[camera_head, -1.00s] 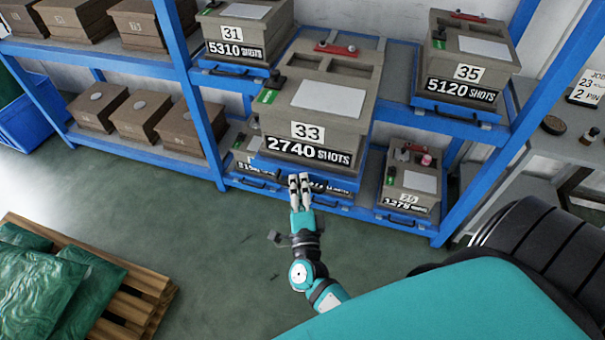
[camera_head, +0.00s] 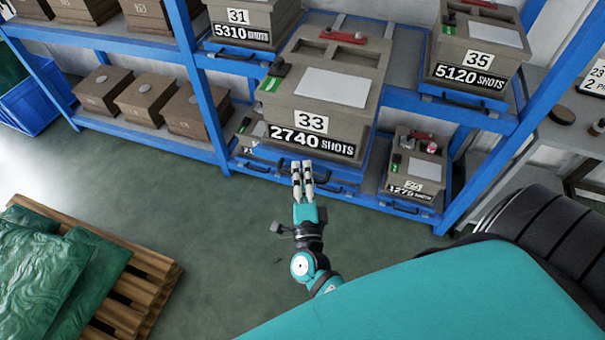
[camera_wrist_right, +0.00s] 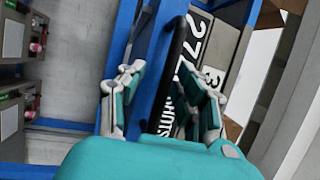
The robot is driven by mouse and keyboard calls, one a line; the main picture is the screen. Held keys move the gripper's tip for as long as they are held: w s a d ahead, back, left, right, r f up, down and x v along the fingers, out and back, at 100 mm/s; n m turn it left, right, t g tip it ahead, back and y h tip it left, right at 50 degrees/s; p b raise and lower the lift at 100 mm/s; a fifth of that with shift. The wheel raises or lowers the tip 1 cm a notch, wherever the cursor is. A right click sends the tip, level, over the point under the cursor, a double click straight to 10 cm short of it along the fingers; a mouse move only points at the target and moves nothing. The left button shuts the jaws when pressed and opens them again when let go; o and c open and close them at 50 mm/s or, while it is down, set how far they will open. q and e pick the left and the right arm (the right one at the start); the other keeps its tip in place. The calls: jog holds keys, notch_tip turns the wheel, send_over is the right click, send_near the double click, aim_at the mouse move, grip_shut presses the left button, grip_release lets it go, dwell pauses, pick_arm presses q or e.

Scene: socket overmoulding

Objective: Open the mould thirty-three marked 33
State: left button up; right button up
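Mould thirty-three (camera_head: 325,85), a grey-brown block with a "33" label and "2740 SHOTS", sits on the rack's middle level on a blue tray. It juts out past the moulds beside it. My right gripper (camera_head: 302,165) is at the tray's front, just below the shots plate. In the right wrist view, my right gripper's fingers (camera_wrist_right: 168,95) stand apart, with the black handle bar (camera_wrist_right: 171,75) between them. I cannot tell whether they touch it. The mould's red clamp (camera_head: 343,36) lies across its top. My left gripper is not in view.
Mould 31 (camera_head: 240,22) stands left and mould 35 (camera_head: 478,45) right on the blue rack. A smaller mould (camera_head: 418,165) sits on the lower level. A wooden pallet (camera_head: 140,295) with green sacks stands lower left. The floor (camera_head: 180,200) between is clear.

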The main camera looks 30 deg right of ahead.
jog(key=v, duration=1.2)
jog(key=shift+f, duration=0.1)
jog(key=s+a+f+n+g+y, duration=0.1)
jog(key=a+f+n+g+y, duration=0.15)
jog(key=f+n, duration=0.4)
jog(key=s+a+f+n+g+y, duration=0.15)
jog(key=f+n+y, duration=0.25)
jog(key=f, duration=0.6)
jog(key=s+a+f+n+g+y, duration=0.1)
jog(key=a+f+n+y, duration=0.3)
jog(key=f, duration=0.4)
jog(key=s+d+f+n+g, duration=0.5)
jog(key=s+f, duration=0.4)
jog(key=s, duration=0.3)
jog(key=s+d+f+n+g+h, duration=0.1)
jog(key=s+d+f+n+g, duration=0.4)
jog(key=s+f, duration=0.5)
jog(key=shift+s+d+g, duration=0.8)
jog(key=shift+s+d, duration=0.05)
jog(key=shift+d, duration=0.15)
